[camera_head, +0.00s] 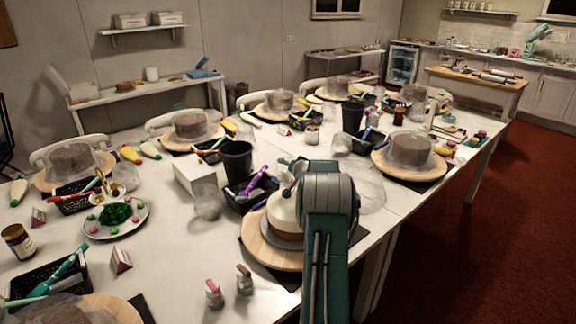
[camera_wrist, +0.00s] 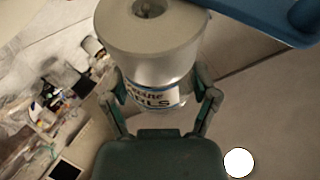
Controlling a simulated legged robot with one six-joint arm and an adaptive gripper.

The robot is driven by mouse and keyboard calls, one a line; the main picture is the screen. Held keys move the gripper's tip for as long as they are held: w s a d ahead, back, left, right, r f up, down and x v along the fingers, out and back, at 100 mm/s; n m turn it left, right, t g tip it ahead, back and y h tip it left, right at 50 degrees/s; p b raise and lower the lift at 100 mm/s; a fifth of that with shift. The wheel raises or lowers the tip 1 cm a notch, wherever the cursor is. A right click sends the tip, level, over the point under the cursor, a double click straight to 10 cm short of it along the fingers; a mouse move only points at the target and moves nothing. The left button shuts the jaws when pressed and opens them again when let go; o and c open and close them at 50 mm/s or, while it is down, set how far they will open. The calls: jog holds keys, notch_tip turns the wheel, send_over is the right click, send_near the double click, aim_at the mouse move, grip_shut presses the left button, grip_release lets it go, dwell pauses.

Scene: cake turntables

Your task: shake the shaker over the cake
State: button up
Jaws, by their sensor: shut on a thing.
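My gripper (camera_wrist: 160,100) is shut on a shaker (camera_wrist: 145,55), with one finger on each side. The shaker has a wide silvery top with a dark hole, and a clear lower part with a white and blue label. In the head view my teal arm stands in front of the cake (camera_head: 281,212) and hides part of it; I cannot make out the held shaker there. The cake looks pale, with a darker band at its base. It sits on a round wooden turntable (camera_head: 262,251) near the table's front edge.
A plate of colourful decorations (camera_head: 97,230) lies left. Red floor is clear at right.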

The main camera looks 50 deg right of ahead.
jog(key=shift+a+r+n+h, duration=0.15)
jog(key=shift+r+n+h, duration=0.15)
jog(key=shift+r, duration=0.05)
jog(key=shift+s+a+f+m+g+y, duration=0.1)
jog(key=shift+a+f+m+g+y, duration=0.4)
jog(key=shift+a+f+m+y, duration=0.2)
jog(key=shift+d, duration=0.15)
jog(key=shift+m+g+y, duration=0.7)
jog(key=shift+y, duration=0.1)
jog(key=shift+w+d+f, duration=0.2)
jog(key=shift+d+f, duration=0.05)
jog(key=shift+d, duration=0.4)
jog(key=shift+w+d+f, duration=0.2)
jog(key=shift+d+f, duration=0.1)
jog(key=shift+d, duration=0.4)
jog(key=shift+w+d+f, duration=0.2)
jog(key=shift+d+f, duration=0.05)
jog(key=shift+d, duration=0.4)
jog(key=shift+n+t+h, duration=0.3)
jog(key=shift+s+d+r, duration=0.2)
jog(key=shift+s+d, duration=0.75)
jog(key=shift+d, duration=0.1)
jog(key=shift+s+d+r, duration=0.15)
jog(key=shift+s+d, duration=0.75)
jog(key=shift+d, duration=0.15)
